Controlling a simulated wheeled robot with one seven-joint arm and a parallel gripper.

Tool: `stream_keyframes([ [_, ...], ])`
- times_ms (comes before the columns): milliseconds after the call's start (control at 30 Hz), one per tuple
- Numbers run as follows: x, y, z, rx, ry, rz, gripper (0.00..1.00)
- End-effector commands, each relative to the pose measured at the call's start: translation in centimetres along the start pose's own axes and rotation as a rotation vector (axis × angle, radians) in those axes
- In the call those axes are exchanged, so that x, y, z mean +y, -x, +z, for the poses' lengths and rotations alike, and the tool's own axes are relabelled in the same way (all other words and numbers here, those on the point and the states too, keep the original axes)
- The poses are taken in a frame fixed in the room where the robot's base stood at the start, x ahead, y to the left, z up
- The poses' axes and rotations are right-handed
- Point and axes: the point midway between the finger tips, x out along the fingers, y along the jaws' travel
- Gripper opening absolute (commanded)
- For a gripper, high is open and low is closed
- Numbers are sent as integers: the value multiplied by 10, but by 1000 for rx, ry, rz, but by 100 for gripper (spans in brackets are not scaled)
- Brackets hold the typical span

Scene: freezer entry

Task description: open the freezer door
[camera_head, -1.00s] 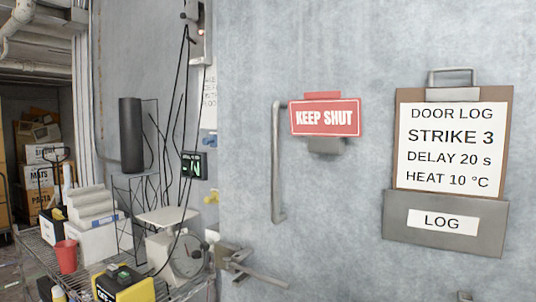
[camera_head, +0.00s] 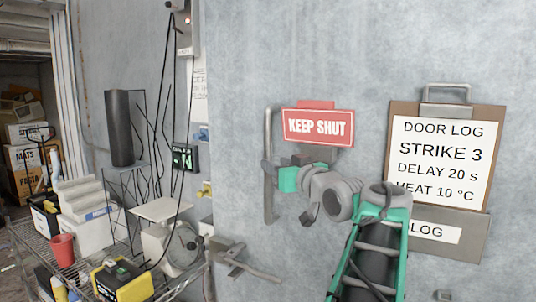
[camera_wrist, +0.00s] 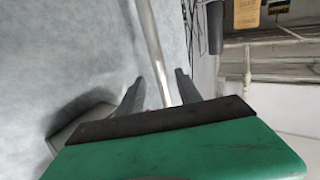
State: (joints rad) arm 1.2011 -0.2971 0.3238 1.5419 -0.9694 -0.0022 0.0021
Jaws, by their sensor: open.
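The freezer door (camera_head: 330,240) is a large grey panel and looks shut. Its vertical bar handle (camera_head: 268,205) stands left of the red KEEP SHUT sign (camera_head: 318,127). My gripper (camera_head: 269,173) is at the handle's middle, below the sign. In the wrist view the handle bar (camera_wrist: 150,45) runs down between the two dark fingers of my gripper (camera_wrist: 158,85). The fingers are spread, one on each side of the bar, with gaps. The bar's lower end is hidden behind the gripper body. A metal latch (camera_head: 235,260) sits low at the door's left edge.
A clipboard (camera_head: 397,150) reading DOOR LOG, STRIKE 3, DELAY 20 s, hangs right of my arm. A wire cart (camera_head: 85,262) with a scale (camera_head: 172,245), red cup (camera_head: 62,249) and yellow box (camera_head: 122,283) stands close on the left. Cables hang above it.

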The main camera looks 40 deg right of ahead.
Motion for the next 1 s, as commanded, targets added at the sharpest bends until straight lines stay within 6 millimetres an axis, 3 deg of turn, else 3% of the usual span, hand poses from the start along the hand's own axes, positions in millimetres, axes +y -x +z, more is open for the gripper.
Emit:
stream_keyframes([
  [100,-2,-26,-4,-4,-3,-5,41],
  [233,-1,-46,-2,-3,-2,-2,41],
  [567,0,-54,1,-3,0,1,41],
  [1000,0,-54,1,-3,0,1,6],
])
